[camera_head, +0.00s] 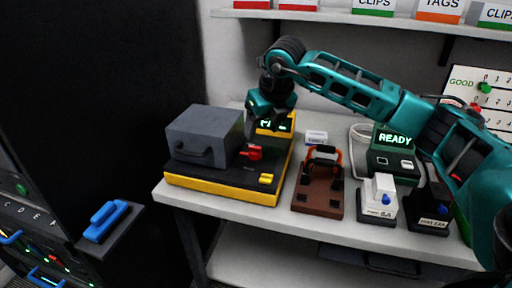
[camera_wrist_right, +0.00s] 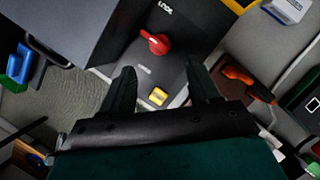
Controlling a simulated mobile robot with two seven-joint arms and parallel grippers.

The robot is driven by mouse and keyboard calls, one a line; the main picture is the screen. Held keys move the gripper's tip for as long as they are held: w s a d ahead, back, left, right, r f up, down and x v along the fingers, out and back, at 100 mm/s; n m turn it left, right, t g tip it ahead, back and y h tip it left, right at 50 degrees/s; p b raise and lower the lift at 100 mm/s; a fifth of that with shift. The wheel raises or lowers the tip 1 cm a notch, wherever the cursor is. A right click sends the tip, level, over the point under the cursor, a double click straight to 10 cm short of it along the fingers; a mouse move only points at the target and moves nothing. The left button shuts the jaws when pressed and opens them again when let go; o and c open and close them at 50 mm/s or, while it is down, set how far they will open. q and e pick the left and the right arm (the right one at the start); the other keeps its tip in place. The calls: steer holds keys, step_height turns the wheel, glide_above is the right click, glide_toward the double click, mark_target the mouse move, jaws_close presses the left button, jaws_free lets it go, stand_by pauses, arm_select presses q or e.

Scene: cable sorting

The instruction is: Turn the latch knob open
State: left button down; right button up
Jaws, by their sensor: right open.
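The latch knob is red (camera_head: 251,152) and sits on the dark top of a yellow-edged machine (camera_head: 222,190), right of a grey box-shaped cover (camera_head: 205,136) with a handle. In the right wrist view the red knob (camera_wrist_right: 154,42) lies beyond the fingertips, with its lever pointing to the upper left. My right gripper (camera_head: 272,112) is above the back right of the machine. In the right wrist view the gripper (camera_wrist_right: 160,78) has its fingers apart with nothing between them; the knob is not touched. A yellow button (camera_wrist_right: 158,96) shows between the fingers. My left gripper is not in view.
Further right are a "READY" box (camera_head: 394,140) and a white power block (camera_head: 380,200). A shelf (camera_head: 380,18) with labelled bins runs above. A dark panel with a blue handle (camera_head: 106,221) is at left.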

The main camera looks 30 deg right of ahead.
mark_target(256, 148)
steer(key=x, duration=0.9)
steer(key=shift+c, duration=0.4)
steer(key=c, duration=0.9)
